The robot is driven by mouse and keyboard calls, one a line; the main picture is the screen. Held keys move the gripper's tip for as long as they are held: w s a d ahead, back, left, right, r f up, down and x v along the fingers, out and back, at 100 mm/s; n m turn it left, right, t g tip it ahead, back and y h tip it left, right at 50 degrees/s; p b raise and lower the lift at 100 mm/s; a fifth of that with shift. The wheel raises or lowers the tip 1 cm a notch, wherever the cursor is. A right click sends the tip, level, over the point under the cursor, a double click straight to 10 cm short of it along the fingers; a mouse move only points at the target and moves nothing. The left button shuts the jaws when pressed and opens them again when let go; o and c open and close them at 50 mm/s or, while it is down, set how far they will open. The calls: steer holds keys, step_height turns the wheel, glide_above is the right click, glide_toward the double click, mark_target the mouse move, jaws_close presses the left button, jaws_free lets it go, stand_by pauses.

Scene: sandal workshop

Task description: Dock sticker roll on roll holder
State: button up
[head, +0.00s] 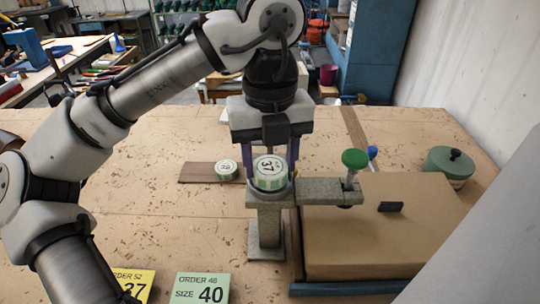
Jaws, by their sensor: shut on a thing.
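A pale green and white sticker roll (269,171) marked 37 is upright, its printed face up, in the middle of the head view. My gripper (268,165) points down and is shut on it, with one finger at each side. A second, similar roll (227,170) lies to the left on a brown strip (197,172).
A green knob (354,158) stands on a grey arm (328,192) right of the holder. A brown box-like block (385,235) fills the right front; a green lidded pot (448,166) is behind it. Yellow (134,284) and green (201,288) order cards are in front. The table's left is mostly clear.

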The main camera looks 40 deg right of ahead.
mark_target(270, 166)
steer(key=shift+f, duration=0.55)
steer(key=o, duration=0.7)
step_height(270, 166, up, 3)
steer(key=p, duration=0.3)
steer(key=shift+r+p, duration=0.8)
steer(key=shift+r, duration=3.2)
